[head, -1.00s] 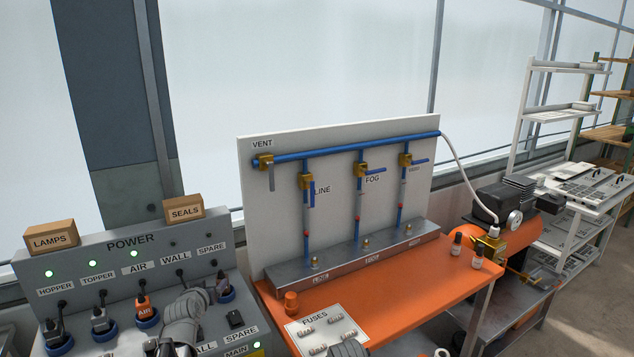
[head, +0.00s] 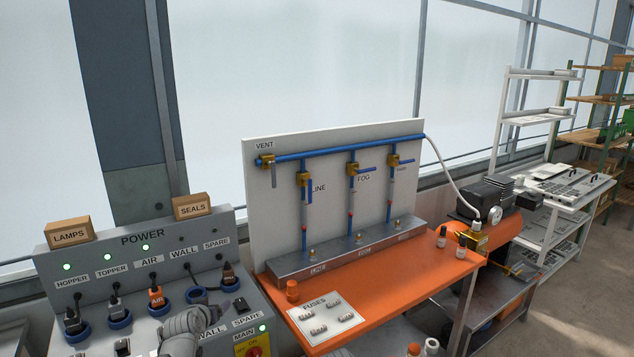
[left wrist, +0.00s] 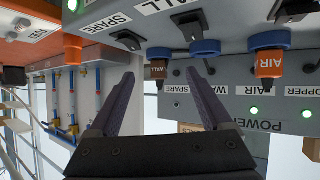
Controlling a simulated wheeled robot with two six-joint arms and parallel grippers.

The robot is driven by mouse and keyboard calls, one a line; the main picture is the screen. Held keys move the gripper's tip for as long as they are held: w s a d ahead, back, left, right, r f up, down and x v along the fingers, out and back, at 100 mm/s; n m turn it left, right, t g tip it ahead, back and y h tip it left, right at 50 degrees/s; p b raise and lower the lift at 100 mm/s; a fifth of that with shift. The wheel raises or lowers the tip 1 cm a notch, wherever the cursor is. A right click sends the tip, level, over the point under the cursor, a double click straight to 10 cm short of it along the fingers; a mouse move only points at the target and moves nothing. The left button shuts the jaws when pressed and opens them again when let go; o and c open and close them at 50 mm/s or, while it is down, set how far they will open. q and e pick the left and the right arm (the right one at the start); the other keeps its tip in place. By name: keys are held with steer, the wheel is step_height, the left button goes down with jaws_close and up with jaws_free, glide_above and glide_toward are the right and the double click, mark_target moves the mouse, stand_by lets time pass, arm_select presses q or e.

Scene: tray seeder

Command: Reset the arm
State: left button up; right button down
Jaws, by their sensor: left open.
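My left gripper (left wrist: 160,82) is open and empty in the left wrist view, which is upside down. Its dark fingers point toward the power panel (left wrist: 225,120), apart from it. In the head view my left arm (head: 185,328) is in front of the lower part of the panel (head: 110,255); I cannot make out its fingertips there. A dark plug marked WALL (left wrist: 158,70) sits in the blue-ringed socket by the SPARE label. The blue-ringed WALL socket (head: 196,295) looks empty. The orange AIR plug (head: 156,297) is in its socket. My right gripper is not seen.
LAMPS (head: 69,233) and SEALS (head: 189,207) boxes stand on the panel. Right of it is an orange bench (head: 400,290) with a FUSES card (head: 325,318) and a valve board (head: 350,140). A compressor (head: 485,200) and white shelves (head: 540,110) are beyond.

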arm_select(q)
steer(key=s+d+f+m+g+p, duration=0.1)
steer(key=s+d+f+g, duration=0.2)
steer(key=s+d, duration=0.35)
steer(key=s+d+f+m+g+h, duration=0.1)
steer(key=s+d+f+m+g, duration=0.15)
steer(key=s+d, duration=0.4)
steer(key=s+d+f+m+g+p, duration=0.1)
steer(key=s+d+f+g, duration=0.2)
steer(key=s+d, duration=0.35)
steer(key=s+d+g+y, duration=0.1)
steer(key=s+d+g, duration=0.2)
steer(key=s, duration=0.6)
steer(key=shift+f+m+g+y, duration=0.15)
steer(key=shift+m+g+y, duration=0.25)
steer(key=shift+m+g, duration=0.05)
